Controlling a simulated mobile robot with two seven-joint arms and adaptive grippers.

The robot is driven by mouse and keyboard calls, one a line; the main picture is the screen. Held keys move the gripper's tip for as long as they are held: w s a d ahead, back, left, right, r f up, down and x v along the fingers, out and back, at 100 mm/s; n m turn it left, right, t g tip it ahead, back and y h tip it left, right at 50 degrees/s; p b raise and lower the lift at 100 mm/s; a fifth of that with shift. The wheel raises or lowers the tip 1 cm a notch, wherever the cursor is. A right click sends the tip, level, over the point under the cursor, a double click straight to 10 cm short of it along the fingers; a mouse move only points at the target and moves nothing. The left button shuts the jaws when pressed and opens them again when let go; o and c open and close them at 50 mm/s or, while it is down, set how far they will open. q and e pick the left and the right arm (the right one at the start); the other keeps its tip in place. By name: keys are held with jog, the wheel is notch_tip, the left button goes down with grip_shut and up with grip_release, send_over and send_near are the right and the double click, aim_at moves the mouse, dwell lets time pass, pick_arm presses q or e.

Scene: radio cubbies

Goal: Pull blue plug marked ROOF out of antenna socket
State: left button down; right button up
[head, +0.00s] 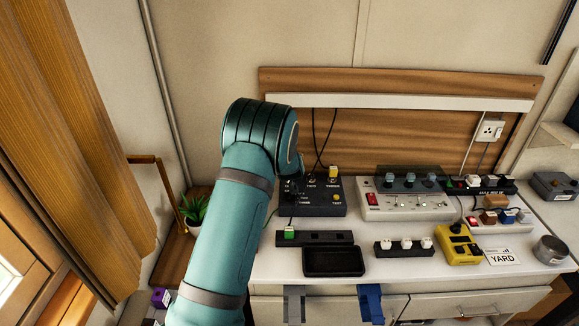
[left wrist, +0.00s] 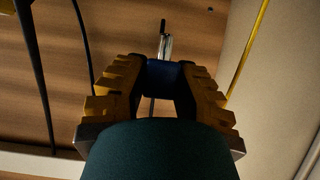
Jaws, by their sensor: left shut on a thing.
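In the left wrist view my left gripper (left wrist: 160,88) is shut on a dark blue plug (left wrist: 160,72), held between its two ridged yellow fingers. A silver rod with a dark end (left wrist: 164,40) shows beyond the plug; I cannot tell whether it is part of the plug. Wood panelling lies behind. No marking on the plug is readable. In the head view my teal left arm hides its gripper and the plug. The dark control box (head: 335,198) shows just right of the arm; its left part is covered. I cannot make out the antenna socket.
A yellow-topped plug (head: 333,172) stands at the box's back. A grey switch box (head: 405,207), a black tray (head: 334,261), a strip with white blocks (head: 403,247), a yellow device (head: 458,247) and a YARD card (head: 502,256) crowd the desk. Black cables (head: 314,140) hang behind.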

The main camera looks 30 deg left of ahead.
pick_arm(q)
notch_tip(320, 180, up, 4)
jog(key=shift+r+p, duration=0.1)
jog(key=shift+p, duration=0.25)
jog(key=shift+f+b, duration=1.05)
jog(key=shift+f, duration=0.3)
